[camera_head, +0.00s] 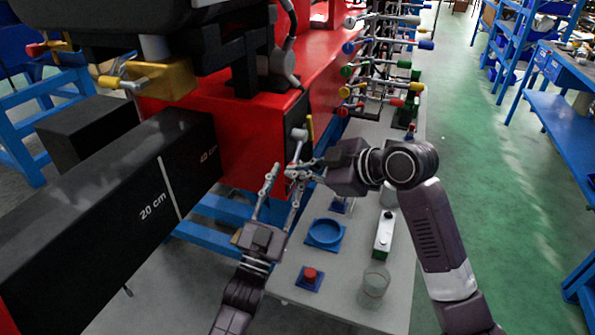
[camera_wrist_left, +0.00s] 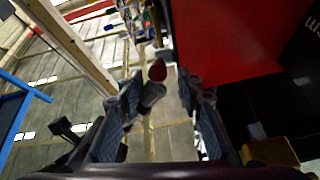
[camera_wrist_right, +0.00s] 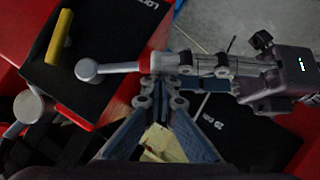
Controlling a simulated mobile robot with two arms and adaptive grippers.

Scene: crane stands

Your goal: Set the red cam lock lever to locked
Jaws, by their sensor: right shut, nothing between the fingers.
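A grey lever (camera_head: 298,136) with a round hub stands on a black plate on the red housing. The right wrist view shows this grey lever (camera_wrist_right: 110,67) beside a yellow bar (camera_wrist_right: 60,38), with lettering starting "LO" on the plate. My left gripper (camera_head: 284,178) is open below the lever. A red-tipped grey piece (camera_wrist_left: 156,80) shows between its fingers in the left wrist view; I cannot tell its distance. My right gripper (camera_head: 293,172) is shut and empty beside the lever's lower end, close to my left fingers.
A rack of coloured levers (camera_head: 385,70) stands behind. The grey table (camera_head: 345,275) holds a blue ring (camera_head: 325,233), a red button (camera_head: 310,274) and a glass (camera_head: 374,287). A black beam (camera_head: 110,205) projects left.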

